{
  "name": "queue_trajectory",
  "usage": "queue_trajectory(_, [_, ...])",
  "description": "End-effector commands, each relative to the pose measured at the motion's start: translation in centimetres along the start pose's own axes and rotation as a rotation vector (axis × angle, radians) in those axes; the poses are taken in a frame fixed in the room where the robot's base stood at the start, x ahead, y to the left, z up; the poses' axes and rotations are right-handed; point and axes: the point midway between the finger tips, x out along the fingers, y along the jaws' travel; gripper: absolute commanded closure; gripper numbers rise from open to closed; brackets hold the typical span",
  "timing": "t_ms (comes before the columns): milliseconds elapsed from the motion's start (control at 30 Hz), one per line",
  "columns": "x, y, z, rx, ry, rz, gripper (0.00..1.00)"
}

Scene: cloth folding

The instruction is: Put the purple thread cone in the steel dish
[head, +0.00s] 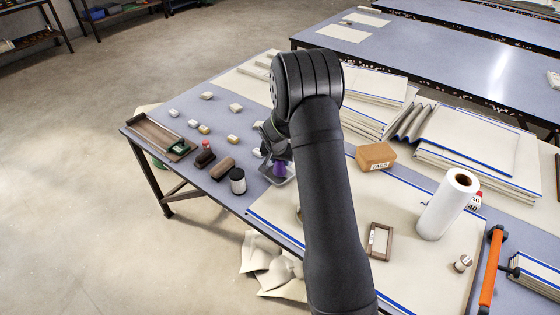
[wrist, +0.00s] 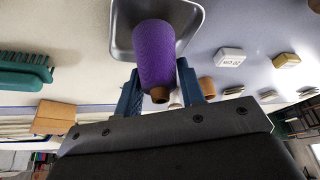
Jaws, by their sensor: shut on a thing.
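The purple thread cone (wrist: 154,52) is between the fingers of my gripper (wrist: 168,88) in the wrist view, with its brown core end toward the camera. My gripper is shut on it. The steel dish (wrist: 197,14) shows behind the cone, and the cone overlaps it in the picture. In the head view the purple cone (head: 279,168) shows below my gripper (head: 273,150), over or in the dish (head: 290,177). My arm hides part of the dish there. I cannot tell whether the cone touches the dish.
A black-and-white spool (head: 237,181) and a brown roll (head: 222,168) stand left of the dish. Several small pale blocks (head: 236,107) lie behind. A cardboard box (head: 375,157), a white roll (head: 447,205) and a green brush (wrist: 24,72) are also near.

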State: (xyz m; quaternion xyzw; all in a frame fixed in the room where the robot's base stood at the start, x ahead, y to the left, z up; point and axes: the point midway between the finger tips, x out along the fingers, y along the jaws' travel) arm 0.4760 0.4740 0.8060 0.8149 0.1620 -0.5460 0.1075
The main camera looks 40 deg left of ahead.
Motion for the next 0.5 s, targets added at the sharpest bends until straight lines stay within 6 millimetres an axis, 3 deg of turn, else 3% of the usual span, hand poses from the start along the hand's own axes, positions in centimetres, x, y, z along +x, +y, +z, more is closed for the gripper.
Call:
queue_trajectory(367, [0.74,0.0,0.25,0.001,0.002,-0.001,0.91])
queue_trajectory(400, [0.7,0.0,0.24,0.001,0.002,-0.001,0.56])
queue_trajectory(500, [0.69,0.01,0.23,0.001,0.002,-0.001,0.43])
